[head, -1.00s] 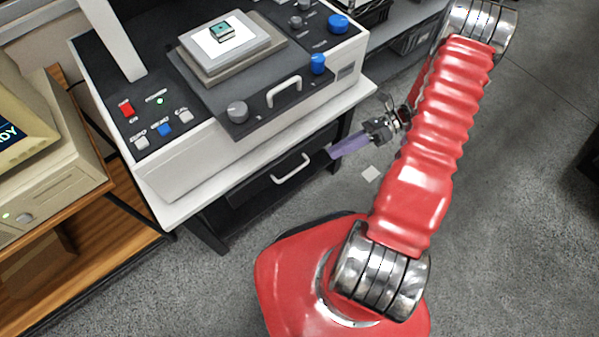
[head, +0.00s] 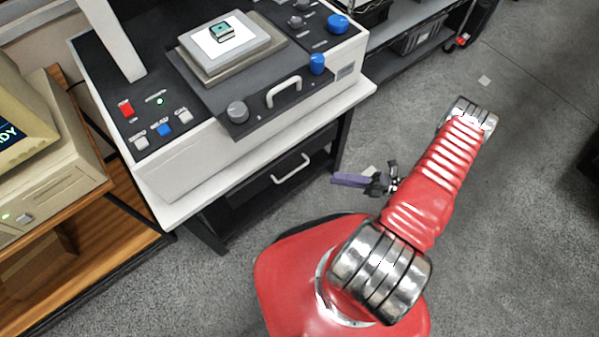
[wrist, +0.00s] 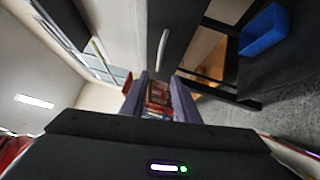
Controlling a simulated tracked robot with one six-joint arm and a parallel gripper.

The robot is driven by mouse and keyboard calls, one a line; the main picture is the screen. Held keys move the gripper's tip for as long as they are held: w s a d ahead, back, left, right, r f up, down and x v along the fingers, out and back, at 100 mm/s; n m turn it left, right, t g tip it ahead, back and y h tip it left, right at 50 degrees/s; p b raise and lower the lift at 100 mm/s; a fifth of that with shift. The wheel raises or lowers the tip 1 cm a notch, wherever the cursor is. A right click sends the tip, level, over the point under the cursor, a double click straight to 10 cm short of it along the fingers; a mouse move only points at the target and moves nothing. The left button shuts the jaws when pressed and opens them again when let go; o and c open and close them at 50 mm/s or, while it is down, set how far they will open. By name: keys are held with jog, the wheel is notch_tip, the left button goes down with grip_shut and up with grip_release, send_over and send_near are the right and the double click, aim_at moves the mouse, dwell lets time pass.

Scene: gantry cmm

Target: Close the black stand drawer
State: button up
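The black stand drawer (head: 262,188) sits under the white top of the stand below the measuring machine. Its pale bar handle (head: 290,168) faces me. The drawer front looks flush or nearly flush with the stand; a small gap cannot be ruled out. In the wrist view the dark drawer front (wrist: 180,35) and its handle (wrist: 162,50) show ahead, beyond my fingers. My gripper (head: 336,179) is to the right of the drawer, apart from it, with purple fingers pointing left. In the wrist view the two fingers of my gripper (wrist: 159,92) are spread, with nothing held between them.
The white stand top (head: 270,143) carries the machine with its own front handle (head: 284,91). A wooden bench (head: 130,225) with a beige computer (head: 45,160) stands at left. A grey shelf (head: 420,20) is behind.

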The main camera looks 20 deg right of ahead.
dwell(0.3)
jog(key=x, duration=1.3)
jog(key=shift+a, duration=0.35)
jog(key=shift+w, duration=0.15)
jog(key=shift+c, duration=0.4)
grip_shut()
